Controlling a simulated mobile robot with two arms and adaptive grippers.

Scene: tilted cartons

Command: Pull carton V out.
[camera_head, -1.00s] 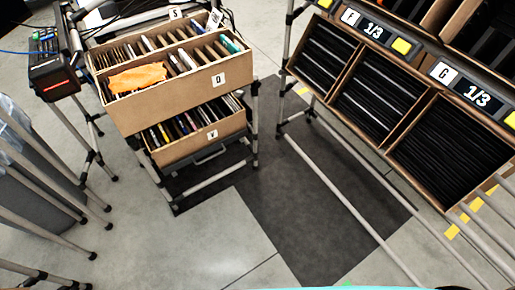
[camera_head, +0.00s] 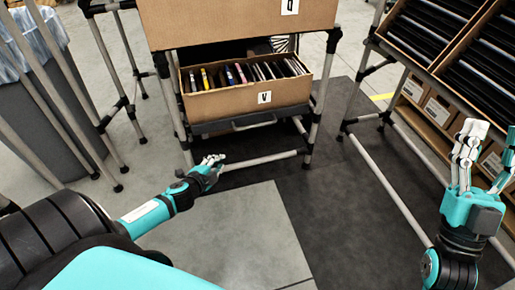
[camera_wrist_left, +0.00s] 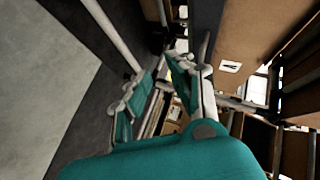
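Carton V (camera_head: 230,103) is a brown cardboard carton with a white V label on its front. It sits on the lower level of a pipe rack, under carton Q (camera_head: 220,22), with several thin upright items inside. Its labelled face also shows at the right in the left wrist view (camera_wrist_left: 252,35). My left gripper (camera_head: 214,160) is in front of and below carton V, apart from it. Its fingers (camera_wrist_left: 162,72) are spread, with nothing held between them. My right gripper (camera_head: 487,140) is at the far right, open and empty, with its fingers pointing up.
A dark tray with a handle (camera_head: 254,121) is under carton V. The rack's lower bar (camera_head: 263,159) crosses beyond my left gripper. A grey bin (camera_head: 35,130) and poles stand at left. Another rack (camera_head: 440,75) with dark-filled cartons is at right. Floor between is clear.

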